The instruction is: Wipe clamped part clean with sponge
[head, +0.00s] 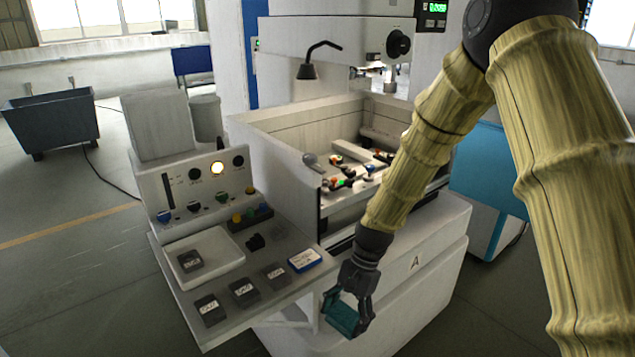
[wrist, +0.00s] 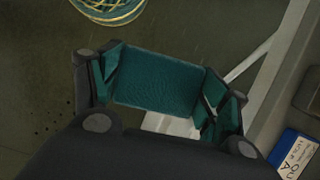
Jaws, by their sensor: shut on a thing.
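My gripper (head: 350,305) is at the lower middle of the head view, in front of the machine and right of the side table. It is shut on a teal sponge (head: 342,317). In the wrist view the sponge (wrist: 158,80) spans the gap between both fingers of my gripper (wrist: 160,90), over the floor. The open machine tank (head: 270,128) holds several small clamps with red, green and orange parts (head: 345,180). The clamped part among them is too small to tell apart. My gripper is outside the tank, lower than its rim.
The side table (head: 195,335) carries several dark labelled blocks (head: 243,291), a white tray (head: 235,253) and a blue and white box (head: 305,260). A control panel (head: 205,190) stands behind them. Coiled wire (wrist: 108,10) lies on the floor.

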